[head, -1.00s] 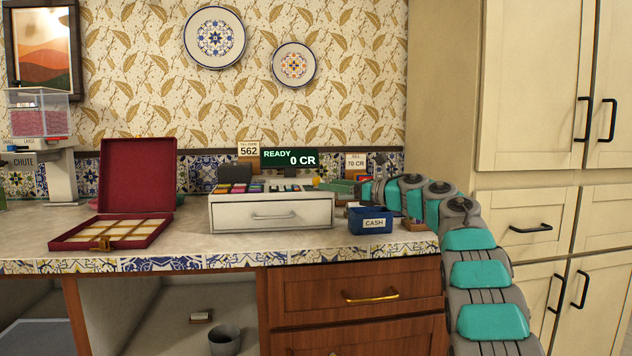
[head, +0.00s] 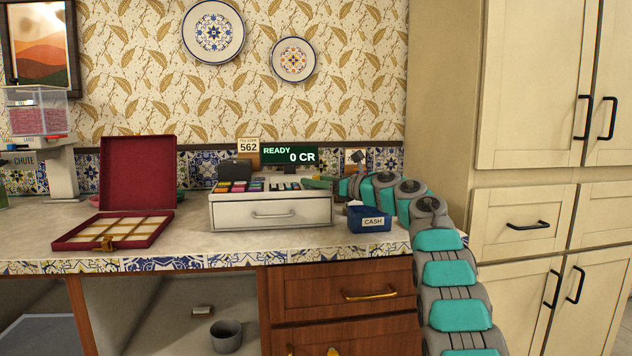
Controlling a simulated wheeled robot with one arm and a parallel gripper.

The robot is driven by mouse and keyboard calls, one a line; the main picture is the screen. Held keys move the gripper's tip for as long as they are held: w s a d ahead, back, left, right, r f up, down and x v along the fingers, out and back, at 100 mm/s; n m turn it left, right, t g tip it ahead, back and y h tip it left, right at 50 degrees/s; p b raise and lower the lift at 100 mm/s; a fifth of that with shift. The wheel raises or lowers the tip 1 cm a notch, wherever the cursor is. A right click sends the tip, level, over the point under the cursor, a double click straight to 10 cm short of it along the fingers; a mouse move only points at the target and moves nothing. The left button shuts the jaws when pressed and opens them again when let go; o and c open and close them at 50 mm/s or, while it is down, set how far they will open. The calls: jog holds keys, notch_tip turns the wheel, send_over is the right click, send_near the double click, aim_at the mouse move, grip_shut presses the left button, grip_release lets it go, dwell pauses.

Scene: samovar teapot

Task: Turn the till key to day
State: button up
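The till (head: 272,211) is a white box with a closed drawer and rows of coloured keys on top. It stands on the counter, and its green display (head: 289,155) reads "READY 0 CR". My arm reaches in from the lower right, and my gripper (head: 322,183) is at the till's upper right edge, small and seen from the side. Whether it touches the till or holds anything is not clear. I cannot make out the till key; that side of the till is partly hidden by my gripper and arm.
A blue CASH box (head: 370,220) sits right of the till, close below my arm. A card reading 562 (head: 248,147) stands behind the till. An open red case (head: 125,205) lies to the left, with bare counter between. Tall cabinets (head: 530,90) are at the right.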

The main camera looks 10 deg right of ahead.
grip_shut()
jog(key=shift+f+m+t+h+b, duration=0.15)
jog(key=shift+m+t+h+b, duration=0.4)
jog(key=shift+b, duration=0.55)
jog(key=shift+s+h+b, duration=0.1)
jog(key=shift+h+b, duration=0.25)
jog(key=shift+b, duration=0.05)
jog(key=shift+a+m+t+h+b, duration=0.1)
jog(key=shift+m+t+h+b, duration=0.95)
jog(key=shift+m+t+h, duration=0.5)
jog(key=m+h, duration=0.1)
jog(key=m+h+p, duration=0.1)
jog(key=h, duration=0.1)
jog(key=m+h+p, duration=0.1)
jog(key=h, duration=0.1)
jog(key=shift+r+t, duration=0.4)
jog(key=shift+f+m+h+p, duration=0.1)
jog(key=shift+m+h+p, duration=0.7)
jog(key=shift+h+p, duration=0.4)
jog(key=shift+f+h, duration=0.1)
jog(key=shift+h, duration=0.35)
